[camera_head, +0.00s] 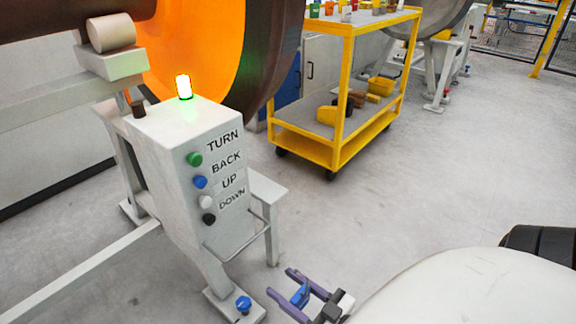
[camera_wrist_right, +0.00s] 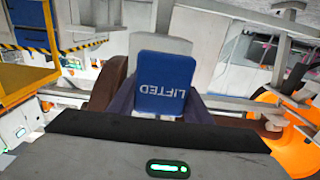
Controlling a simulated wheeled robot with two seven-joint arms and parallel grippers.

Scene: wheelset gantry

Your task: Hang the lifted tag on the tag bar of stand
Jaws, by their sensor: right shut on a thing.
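The stand is a light grey control box (camera_head: 181,150) with green, blue, white and black buttons labelled TURN, BACK, UP and DOWN. Its tag bar (camera_head: 240,241), a thin grey rail, juts from the lower front of the box. My right gripper (camera_head: 281,281) is right of and below the bar, apart from it. It is shut on the blue lifted tag (camera_head: 300,295). In the right wrist view the tag (camera_wrist_right: 162,83) faces the camera, its word LIFTED upside down, between the fingers. My left gripper is not in view.
A lit green lamp (camera_head: 183,87) tops the box. A blue knob (camera_head: 243,304) sits on the stand's foot. A yellow cart (camera_head: 340,85) with cups and parts stands behind, and a glowing orange wheel (camera_head: 195,50) at the back left. The floor right of the stand is clear.

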